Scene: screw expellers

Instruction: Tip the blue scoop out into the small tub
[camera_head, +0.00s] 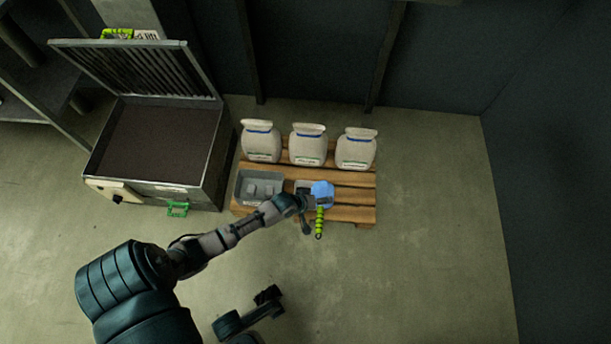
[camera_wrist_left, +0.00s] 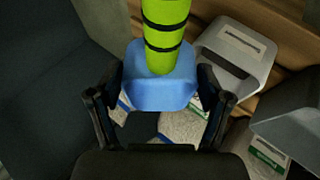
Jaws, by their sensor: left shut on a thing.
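My left gripper (camera_head: 311,203) is shut on the blue scoop (camera_head: 322,189), with its fingers on both sides of the scoop in the left wrist view (camera_wrist_left: 160,92). The scoop's green, black-banded handle (camera_head: 319,222) points toward the front of the pallet. The scoop's inside is hidden, so I cannot tell what it holds. The small tub (camera_head: 301,184) is grey, upright on the pallet just left of the scoop and partly hidden by it and my arm. It shows beside the scoop in the left wrist view (camera_wrist_left: 238,50). A dark end of my right arm (camera_head: 267,295) is low in the picture, its jaws unclear.
The wooden pallet (camera_head: 352,195) bears three sacks (camera_head: 308,146) at the back. A larger grey bin (camera_head: 243,190) with grey pieces stands left of the tub. An open-lidded metal machine (camera_head: 160,140) is at the left. Floor to the right is clear.

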